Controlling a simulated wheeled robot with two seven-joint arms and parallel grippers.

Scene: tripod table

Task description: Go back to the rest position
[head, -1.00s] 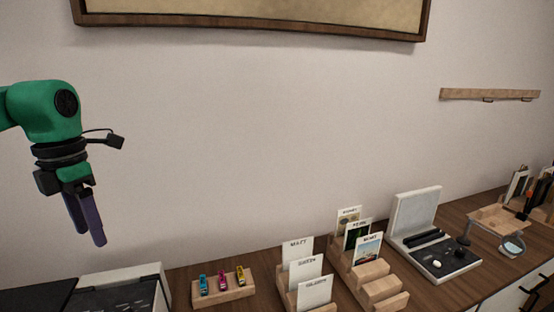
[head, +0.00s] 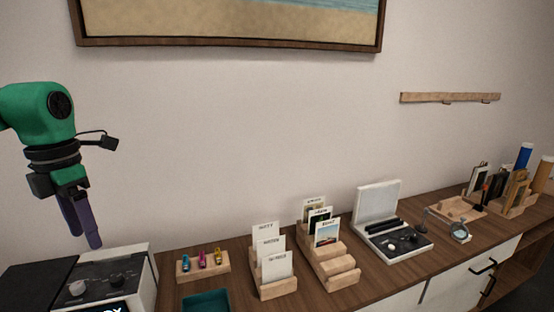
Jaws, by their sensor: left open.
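My left gripper (head: 86,228) hangs from the green arm at the left of the head view. Its dark purple fingers point down and look empty. It is in front of the wall, above the area of a white and black device (head: 118,280) at the lower left. My right gripper does not show.
A wooden counter (head: 400,275) runs along the wall. It bears a block with small coloured items (head: 203,266), two wooden card holders (head: 275,288), a white and black open device (head: 377,205), a wooden tray (head: 458,210) and a teal tray (head: 205,301). The wall above is mostly clear.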

